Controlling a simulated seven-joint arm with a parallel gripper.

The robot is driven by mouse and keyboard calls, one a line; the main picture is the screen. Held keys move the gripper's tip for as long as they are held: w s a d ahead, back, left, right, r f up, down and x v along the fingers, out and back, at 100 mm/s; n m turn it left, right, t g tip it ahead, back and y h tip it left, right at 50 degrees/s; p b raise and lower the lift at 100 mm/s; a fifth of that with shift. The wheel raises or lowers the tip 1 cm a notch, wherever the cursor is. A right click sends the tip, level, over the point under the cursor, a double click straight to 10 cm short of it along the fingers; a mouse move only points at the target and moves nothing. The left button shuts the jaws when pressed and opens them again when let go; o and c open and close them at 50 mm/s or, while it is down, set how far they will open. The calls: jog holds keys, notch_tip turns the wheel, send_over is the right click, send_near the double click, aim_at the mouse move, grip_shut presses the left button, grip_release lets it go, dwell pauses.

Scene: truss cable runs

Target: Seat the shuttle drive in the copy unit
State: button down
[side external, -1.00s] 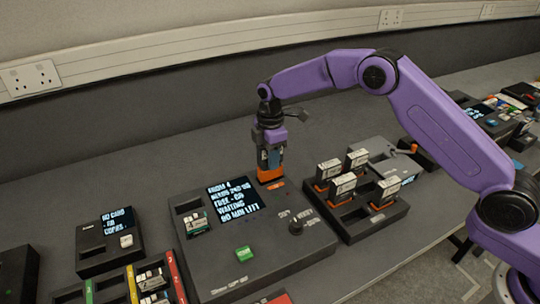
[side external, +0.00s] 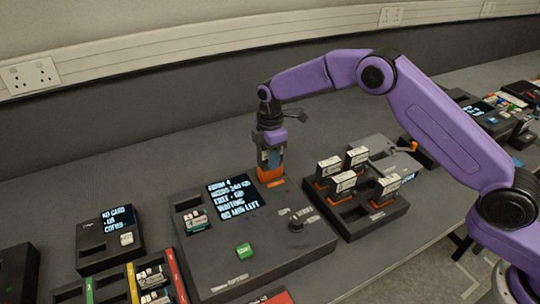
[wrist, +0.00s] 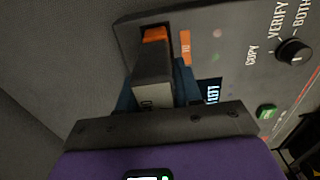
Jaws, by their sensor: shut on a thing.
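The shuttle drive (wrist: 152,82) is a dark block with a pale label, with orange (side external: 270,174) at its lower end. My gripper (side external: 270,154) is shut on it, pointing down, and covers most of it in the side view. The copy unit (side external: 255,245) is a wide dark box with a lit screen (side external: 233,196), a green button (side external: 244,251) and a knob (side external: 296,225). The drive is upright at the unit's back edge, beside an orange label (wrist: 185,47). Whether it is in a slot or just above one, I cannot tell.
A rack (side external: 376,218) holding several similar upright drives stands close on the right. A small card reader (side external: 90,257) and coloured card trays (side external: 133,282) are on the left. The bench behind the unit is clear up to the wall.

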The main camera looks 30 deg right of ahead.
jog(key=shift+f, duration=1.45)
dwell(1.1)
jog(key=shift+c, duration=1.8)
grip_release()
jog(key=shift+r, duration=3.7)
